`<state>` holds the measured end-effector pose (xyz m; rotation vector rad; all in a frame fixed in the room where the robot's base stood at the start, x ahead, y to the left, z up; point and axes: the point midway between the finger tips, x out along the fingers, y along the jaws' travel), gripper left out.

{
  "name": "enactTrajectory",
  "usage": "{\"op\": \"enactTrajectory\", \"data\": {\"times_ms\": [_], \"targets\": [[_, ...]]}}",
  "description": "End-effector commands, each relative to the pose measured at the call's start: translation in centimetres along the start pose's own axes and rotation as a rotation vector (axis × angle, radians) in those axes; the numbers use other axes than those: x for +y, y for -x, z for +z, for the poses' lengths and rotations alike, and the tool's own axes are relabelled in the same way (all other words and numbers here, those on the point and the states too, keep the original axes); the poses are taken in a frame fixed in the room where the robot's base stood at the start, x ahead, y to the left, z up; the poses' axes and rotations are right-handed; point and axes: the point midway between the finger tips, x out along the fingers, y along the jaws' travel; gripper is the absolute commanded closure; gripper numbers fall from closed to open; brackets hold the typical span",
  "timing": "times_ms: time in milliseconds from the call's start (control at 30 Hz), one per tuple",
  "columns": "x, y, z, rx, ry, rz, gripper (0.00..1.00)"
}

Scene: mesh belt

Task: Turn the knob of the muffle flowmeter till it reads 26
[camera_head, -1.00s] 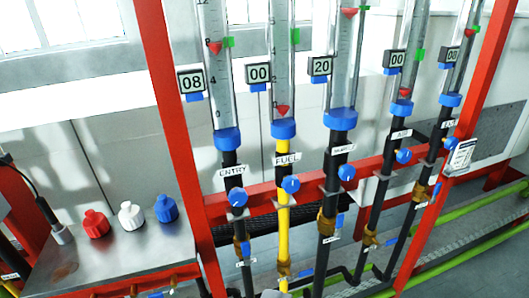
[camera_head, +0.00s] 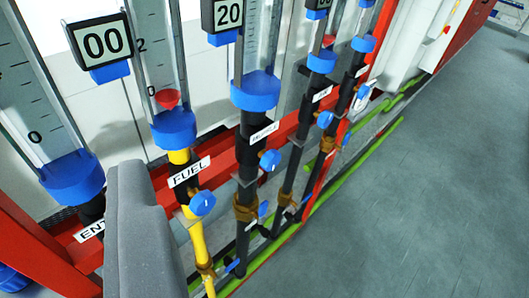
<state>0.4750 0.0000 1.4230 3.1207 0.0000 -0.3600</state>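The muffle flowmeter (camera_head: 257,90) is the third tube from the left. Its display (camera_head: 222,22) reads 20. Its label (camera_head: 264,133) sits on a black pipe below the blue collar. Its small blue knob (camera_head: 270,160) is on that pipe, just under the label. One grey finger of my gripper (camera_head: 142,225) shows at the lower left, in front of the entry and fuel pipes. It is left of the muffle knob and appears apart from it. The other finger is not visible, so the opening cannot be judged.
The fuel flowmeter (camera_head: 174,128) stands left of the muffle one; its display (camera_head: 102,42) reads 00 and its blue knob (camera_head: 202,203) is near my finger. Two more flowmeters stand to the right. A red frame (camera_head: 215,146) runs behind the pipes. The grey floor (camera_head: 430,190) at right is clear.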

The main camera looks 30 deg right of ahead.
Motion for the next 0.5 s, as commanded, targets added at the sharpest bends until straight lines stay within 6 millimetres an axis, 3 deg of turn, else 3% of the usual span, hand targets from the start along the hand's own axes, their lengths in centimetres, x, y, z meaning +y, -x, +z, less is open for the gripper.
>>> {"op": "enactTrajectory", "data": {"times_ms": [67, 133, 267, 500], "targets": [[0.0, 0.0, 0.0, 0.000, 0.000, 0.000, 0.61], [0.2, -0.1, -0.1, 0.001, 0.001, 0.005, 0.41], [2.2, -1.6, -0.5, 0.029, 0.016, 0.063, 0.41], [12.6, -7.8, -1.9, 0.170, 0.155, 0.291, 0.41]]}}
